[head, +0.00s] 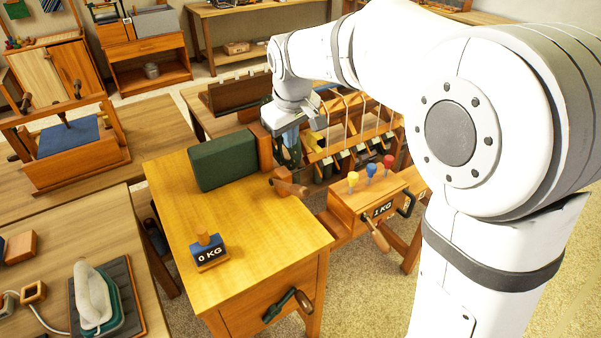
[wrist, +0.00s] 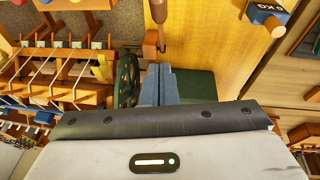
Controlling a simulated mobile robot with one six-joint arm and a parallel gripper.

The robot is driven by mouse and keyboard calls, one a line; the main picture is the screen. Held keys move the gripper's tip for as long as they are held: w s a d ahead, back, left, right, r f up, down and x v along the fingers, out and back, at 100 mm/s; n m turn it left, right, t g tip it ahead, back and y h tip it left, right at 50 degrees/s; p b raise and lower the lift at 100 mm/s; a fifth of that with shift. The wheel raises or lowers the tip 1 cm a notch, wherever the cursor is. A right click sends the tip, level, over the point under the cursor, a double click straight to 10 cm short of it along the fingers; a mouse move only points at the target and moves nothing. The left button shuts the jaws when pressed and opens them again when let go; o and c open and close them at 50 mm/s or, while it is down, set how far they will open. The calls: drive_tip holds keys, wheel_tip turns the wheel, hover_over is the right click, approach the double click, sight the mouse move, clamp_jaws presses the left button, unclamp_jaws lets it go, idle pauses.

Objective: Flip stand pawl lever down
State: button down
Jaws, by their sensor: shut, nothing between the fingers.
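A wooden-handled lever (head: 292,187) sticks out beside a small wooden block at the far right corner of the yellow wooden bench; I cannot tell for sure if it is the pawl lever. Its handle also shows at the top of the wrist view (wrist: 158,10). A dark green toothed wheel (wrist: 127,80) stands just left of my fingers in the wrist view. My gripper (wrist: 160,68) is shut and empty, its blue-grey fingers pointing toward the lever's block, apart from the handle. In the head view my gripper (head: 290,138) is above and behind the lever, partly hidden by the wrist.
A dark green block (head: 222,160) stands on the bench (head: 240,235), left of my gripper. A "0 KG" weight (head: 208,253) sits nearer. A wooden loom rack (head: 345,140) with several wires stands behind.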

drive_tip(key=p, duration=0.2)
hover_over(295, 185)
drive_tip(key=a, duration=0.1)
wheel_tip(295, 185, down, 9)
drive_tip(key=shift+a+f, duration=0.1)
drive_tip(key=shift+s+d+f, duration=0.2)
drive_tip(key=shift+d+f, duration=0.05)
drive_tip(key=shift+f, duration=0.4)
drive_tip(key=shift+s+d+f, duration=0.15)
drive_tip(key=shift+d+f, duration=0.15)
drive_tip(key=shift+f, duration=0.35)
drive_tip(key=shift+s+d+f, duration=0.2)
drive_tip(key=shift+d+f, duration=0.05)
drive_tip(key=shift+f, duration=0.4)
